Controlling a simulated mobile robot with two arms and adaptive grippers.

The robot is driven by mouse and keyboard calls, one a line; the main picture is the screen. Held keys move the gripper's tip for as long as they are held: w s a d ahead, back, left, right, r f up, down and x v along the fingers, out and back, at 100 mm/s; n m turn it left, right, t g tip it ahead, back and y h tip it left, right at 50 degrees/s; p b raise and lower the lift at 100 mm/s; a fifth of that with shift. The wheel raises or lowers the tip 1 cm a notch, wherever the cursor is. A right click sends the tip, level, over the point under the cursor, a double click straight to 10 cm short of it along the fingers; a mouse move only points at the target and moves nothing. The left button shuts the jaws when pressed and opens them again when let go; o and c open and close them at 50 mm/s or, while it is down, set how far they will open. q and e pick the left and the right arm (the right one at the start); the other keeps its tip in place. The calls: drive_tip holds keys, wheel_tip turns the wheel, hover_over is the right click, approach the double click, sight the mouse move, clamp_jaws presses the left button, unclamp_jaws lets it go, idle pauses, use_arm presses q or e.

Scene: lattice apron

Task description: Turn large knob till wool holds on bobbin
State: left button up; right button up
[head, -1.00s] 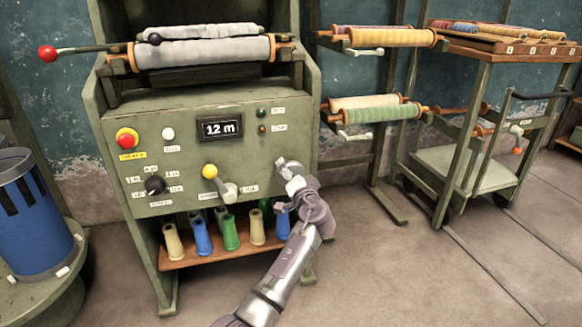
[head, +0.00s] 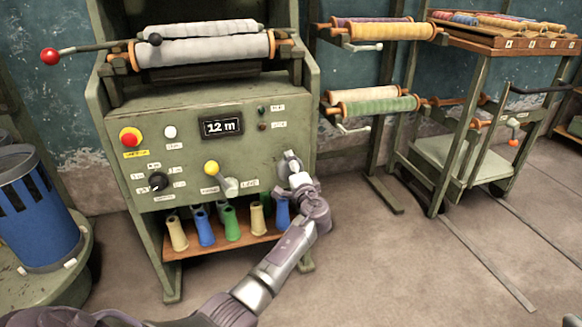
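The large black knob (head: 158,182) sits at the lower left of the green machine's front panel (head: 220,150), with small labels around it that are too small to read. Its pointer setting is not clear. A grey-white bobbin roll (head: 205,50) lies across the top of the machine. My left gripper (head: 291,163) is in front of the panel's lower right edge, well to the right of the knob and apart from it. It is seen edge-on, so its opening is unclear; nothing shows in it. My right gripper is out of view.
A red button (head: 130,137), a white button (head: 170,132) and a "12 m" display (head: 221,126) sit above. Coloured cones (head: 231,223) stand on the shelf below. A blue bin (head: 38,205) is at left.

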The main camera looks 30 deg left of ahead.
use_arm(q)
drive_tip(key=shift+r, duration=0.1)
idle(0.3)
drive_tip(key=o, duration=1)
drive_tip(key=shift+w, duration=0.1)
drive_tip(key=v, duration=1.2)
